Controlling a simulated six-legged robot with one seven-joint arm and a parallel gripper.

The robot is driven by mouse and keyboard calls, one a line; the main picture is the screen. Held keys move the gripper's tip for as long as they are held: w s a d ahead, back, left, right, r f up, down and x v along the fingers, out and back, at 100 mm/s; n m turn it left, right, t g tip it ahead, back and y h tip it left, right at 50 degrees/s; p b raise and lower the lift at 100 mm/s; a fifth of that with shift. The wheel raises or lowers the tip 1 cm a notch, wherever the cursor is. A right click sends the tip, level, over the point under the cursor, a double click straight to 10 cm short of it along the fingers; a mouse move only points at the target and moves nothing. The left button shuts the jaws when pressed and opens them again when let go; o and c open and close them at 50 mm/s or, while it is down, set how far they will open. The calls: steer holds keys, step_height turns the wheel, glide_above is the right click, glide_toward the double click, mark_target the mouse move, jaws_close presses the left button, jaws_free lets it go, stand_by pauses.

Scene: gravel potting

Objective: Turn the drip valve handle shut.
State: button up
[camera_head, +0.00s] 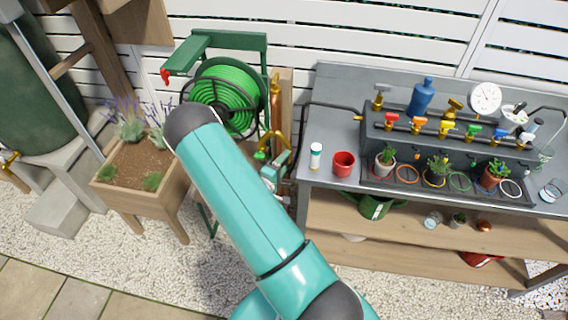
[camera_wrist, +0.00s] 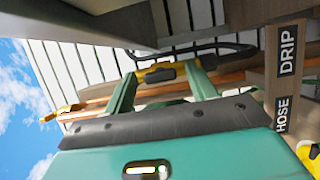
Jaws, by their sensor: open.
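In the wrist view my gripper (camera_wrist: 160,78) is open, its two teal fingers reaching toward a wooden post. A yellow lever-like handle (camera_wrist: 152,73) with a dark end lies across the space between the fingertips, near a copper pipe (camera_wrist: 100,97). I cannot tell whether the fingers touch it. A "DRIP" label (camera_wrist: 288,50) is on the post beside it, with a "HOSE" label (camera_wrist: 283,115) below. In the head view my gripper (camera_head: 275,171) is beside the post, below the curved yellow part (camera_head: 276,138), partly hidden by my arm.
A green hose reel (camera_head: 226,92) stands behind my arm. A grey-topped bench (camera_head: 325,135) with a red cup (camera_head: 344,163), a white bottle (camera_head: 316,156) and small pots is close on the right. A wooden planter (camera_head: 140,180) is on the left. Gravel (camera_head: 215,255) lies below.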

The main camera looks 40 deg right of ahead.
steer(key=c, duration=1)
steer(key=shift+m, duration=0.3)
steer(key=m+y, duration=0.1)
steer(key=m, duration=0.1)
steer(key=m+y, duration=0.1)
steer(key=m, duration=0.2)
steer(key=m+t+y, duration=0.1)
steer(key=m+y, duration=0.1)
steer(key=shift+r+m, duration=0.25)
steer(key=shift+m, duration=0.05)
steer(key=o, duration=1)
